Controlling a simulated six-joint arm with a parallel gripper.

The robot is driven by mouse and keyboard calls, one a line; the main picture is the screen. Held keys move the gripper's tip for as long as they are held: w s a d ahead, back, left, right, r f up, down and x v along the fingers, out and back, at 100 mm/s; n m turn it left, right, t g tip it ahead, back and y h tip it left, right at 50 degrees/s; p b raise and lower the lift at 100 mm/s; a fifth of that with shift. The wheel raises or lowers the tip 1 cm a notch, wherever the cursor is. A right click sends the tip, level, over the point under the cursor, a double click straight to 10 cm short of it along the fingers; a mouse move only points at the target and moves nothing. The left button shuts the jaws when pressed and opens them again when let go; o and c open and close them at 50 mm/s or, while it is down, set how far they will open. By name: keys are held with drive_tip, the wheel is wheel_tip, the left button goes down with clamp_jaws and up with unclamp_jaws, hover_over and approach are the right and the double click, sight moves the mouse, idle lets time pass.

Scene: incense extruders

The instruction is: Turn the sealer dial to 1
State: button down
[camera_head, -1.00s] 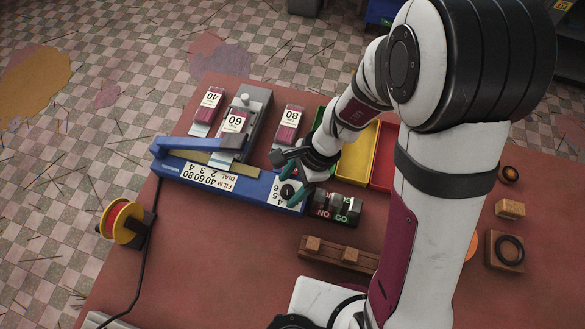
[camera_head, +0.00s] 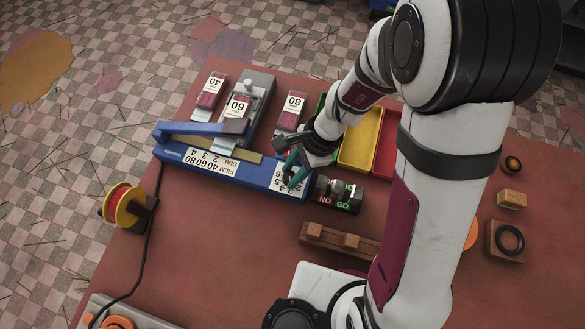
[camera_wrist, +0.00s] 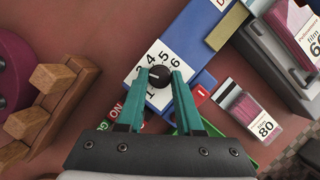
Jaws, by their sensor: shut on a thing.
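The sealer (camera_head: 215,172) is a long blue body with a blue arm, lying across the left half of the table. Its dial (camera_wrist: 160,77) is a black round knob on a white plate (camera_wrist: 160,100) with printed numbers; 1, 3, 4, 5 and 6 are readable in the wrist view. My gripper (camera_wrist: 161,80) has its two teal fingers shut on the dial from either side. In the head view my gripper (camera_head: 291,168) hides most of the dial. A small pale mark shows on the knob, but I cannot tell exactly which number it points to.
A black NO/GO box (camera_head: 338,195) stands close right of the dial. Film packs marked 40 (camera_head: 212,90), 60 (camera_head: 237,108) and 80 (camera_head: 291,110) lie behind the sealer. A yellow tray (camera_head: 361,140) is behind my wrist. A wooden rack (camera_head: 343,243) is in front.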

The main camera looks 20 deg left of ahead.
drive_tip(key=n+g, duration=0.1)
drive_tip(key=n, duration=0.2)
drive_tip(key=shift+w+a+n+h, duration=0.1)
drive_tip(key=shift+a+n+h, duration=0.05)
drive_tip(key=shift+n+h, duration=0.25)
drive_tip(key=n+h, duration=0.1)
drive_tip(key=n, duration=0.3)
drive_tip(key=shift+a+n+g+h, duration=0.1)
drive_tip(key=shift+n+g+h, duration=0.2)
drive_tip(key=shift+h, duration=0.1)
drive_tip(key=n+h, duration=0.1)
drive_tip(key=n, duration=0.3)
drive_tip(key=shift+a+h, duration=0.1)
drive_tip(key=shift+h, duration=0.3)
drive_tip(key=shift+a+n+h, duration=0.1)
drive_tip(key=shift+n+h, duration=0.4)
drive_tip(key=shift+n, duration=1.2)
drive_tip(key=c, duration=0.6)
unclamp_jaws()
drive_tip(key=shift+o, duration=0.2)
